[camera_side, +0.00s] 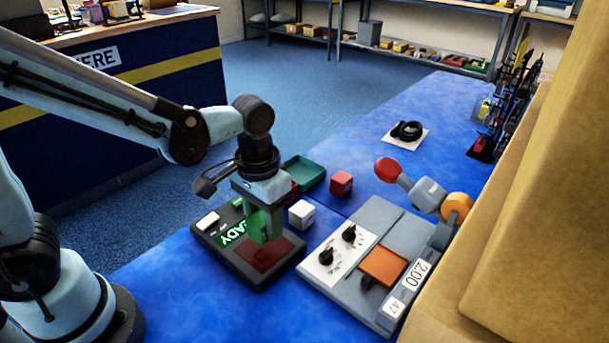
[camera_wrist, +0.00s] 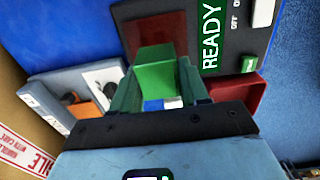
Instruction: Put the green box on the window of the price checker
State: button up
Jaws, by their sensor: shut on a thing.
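The price checker (camera_side: 218,242) is a dark device on the blue table with a lit READY display and a dark red window (camera_side: 272,257). In the wrist view its window (camera_wrist: 150,30) and READY display (camera_wrist: 211,35) show too. My gripper (camera_side: 266,230) points down over the window. It is shut on the green box (camera_wrist: 155,72), held between its greenish fingers. In the side view the fingers largely hide the box. The box is at or just above the window; I cannot tell whether it touches.
A white cube (camera_side: 301,214) stands right beside the checker, with a red cube (camera_side: 341,183) and a green tray (camera_side: 306,171) behind. A grey machine (camera_side: 340,291) with knobs, an orange plate (camera_side: 384,265) and a red-knobbed lever (camera_side: 388,169) is at right.

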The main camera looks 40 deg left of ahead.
aim_at(265, 232)
jog(key=shift+f, duration=1.6)
jog(key=o, duration=1)
jog(key=shift+f, duration=0.15)
jog(key=shift+o, duration=0.2)
notch_tip(265, 232, up, 12)
jog(key=shift+r, duration=0.1)
jog(key=s+a+f+t, duration=0.1)
jog(key=a+t, duration=0.6)
jog(key=shift+s+a+f, duration=0.3)
jog(key=shift+a+f, duration=0.05)
jog(key=shift+a, duration=0.05)
